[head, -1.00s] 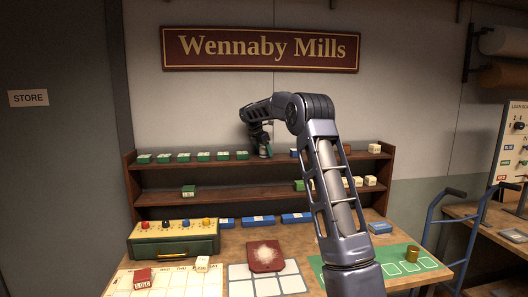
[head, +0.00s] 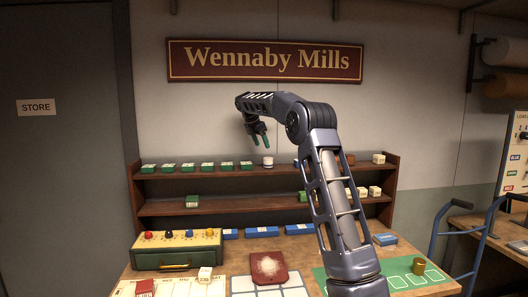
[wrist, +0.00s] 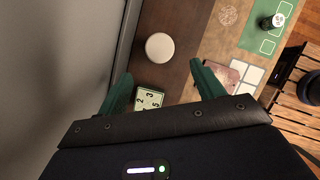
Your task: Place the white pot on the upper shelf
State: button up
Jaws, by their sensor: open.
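The white pot (head: 268,161) stands upright on the upper shelf (head: 285,168), just right of a row of green boxes. In the wrist view the white pot (wrist: 160,46) shows its round top, ahead of the fingers and apart from them. My gripper (head: 261,141) is open and empty, above the shelf and slightly left of the pot. Its green fingers are spread in the wrist view (wrist: 163,86), with a numbered green box (wrist: 149,98) showing between them.
Green boxes (head: 207,167) line the upper shelf to the left. Small cream blocks (head: 378,158) stand at its right end. The lower shelf (head: 240,206) has much free room.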

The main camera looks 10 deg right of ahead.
jog(key=s+d+r+m+y, duration=0.1)
jog(key=s+d+m, duration=0.25)
jog(key=s, duration=0.65)
jog(key=s+d+r+m+t, duration=0.15)
jog(key=s+m, duration=0.25)
jog(key=s, duration=0.5)
jog(key=s+d+r+m+g+y, duration=0.1)
jog(key=s+d+m, duration=0.3)
jog(key=s, duration=0.6)
jog(key=s+d+f+m, duration=0.1)
jog(key=s+f+m, duration=0.3)
jog(key=s, duration=0.5)
jog(key=s+d+f+m+t+y, duration=0.1)
jog(key=s+f+m, duration=0.3)
jog(key=s+f, duration=0.4)
jog(key=s+d+f+m+y, duration=0.1)
jog(key=s+f+m, duration=0.3)
jog(key=s, duration=0.7)
jog(key=shift+d+f+t, duration=0.35)
jog(key=shift+d+f, duration=0.05)
jog(key=shift+f, duration=0.5)
